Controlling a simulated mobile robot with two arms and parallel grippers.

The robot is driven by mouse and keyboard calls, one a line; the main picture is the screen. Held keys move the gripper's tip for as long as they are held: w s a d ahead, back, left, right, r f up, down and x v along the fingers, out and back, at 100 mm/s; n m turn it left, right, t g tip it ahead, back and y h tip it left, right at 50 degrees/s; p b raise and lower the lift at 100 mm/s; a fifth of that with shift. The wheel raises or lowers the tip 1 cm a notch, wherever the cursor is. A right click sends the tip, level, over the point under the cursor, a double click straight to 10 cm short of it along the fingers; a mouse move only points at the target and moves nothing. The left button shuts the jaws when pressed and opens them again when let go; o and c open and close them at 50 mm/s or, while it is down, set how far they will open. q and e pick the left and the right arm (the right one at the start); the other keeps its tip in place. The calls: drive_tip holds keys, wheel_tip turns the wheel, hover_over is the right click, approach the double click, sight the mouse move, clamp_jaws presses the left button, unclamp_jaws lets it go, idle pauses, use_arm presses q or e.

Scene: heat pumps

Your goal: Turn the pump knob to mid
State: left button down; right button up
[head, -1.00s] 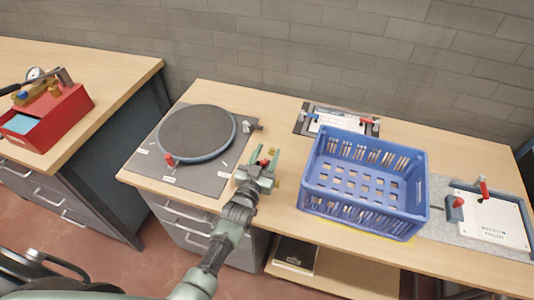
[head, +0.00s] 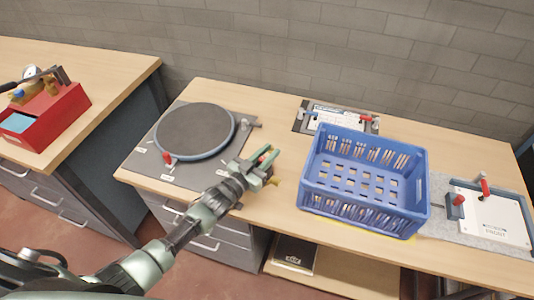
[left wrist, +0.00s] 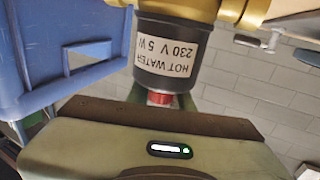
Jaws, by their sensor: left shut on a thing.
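My left gripper (head: 266,158) is shut on the knob, at the front edge of the bench right of the round plate. In the head view the arm and gripper hide most of the pump; only a bit of brass (head: 275,182) shows. The knob's pointer and scale marks cannot be seen. My right gripper is not in view.
A blue crate (head: 365,208) stands close to the right of the gripper and also shows in the left wrist view (left wrist: 70,45). A round dark plate (head: 195,130) with a red-handled part lies to the left. A clamped board (head: 495,222) is at the far right.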

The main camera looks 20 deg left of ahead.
use_arm(q)
drive_tip(key=m+g+h+b, duration=0.3)
drive_tip(key=m+h+b, duration=0.1)
drive_tip(key=h, duration=0.1)
drive_tip(key=d+m+g+h+b, duration=0.1)
drive_tip(key=m+g+h+b, duration=0.1)
drive_tip(key=shift+s+f+g, duration=0.25)
drive_tip(key=shift+s+g, duration=0.05)
drive_tip(key=shift+s, duration=0.05)
drive_tip(key=shift+s+d+r+m+g+h+b, duration=0.1)
drive_tip(key=shift+s+m+g+h+b, duration=0.05)
drive_tip(key=shift+m+g+h+b, duration=0.9)
drive_tip(key=shift+s+d+r+g+b, duration=0.1)
drive_tip(key=shift+s+g+b, duration=0.05)
drive_tip(key=shift+g+b, duration=0.25)
drive_tip(key=shift+r, duration=0.1)
drive_tip(key=c, duration=1.2)
unclamp_jaws()
drive_tip(key=shift+c, duration=0.2)
drive_tip(key=b+v, duration=0.1)
drive_tip(key=v, duration=0.6)
drive_tip(key=shift+s+a+b, duration=0.15)
drive_tip(key=shift+a+b, duration=0.2)
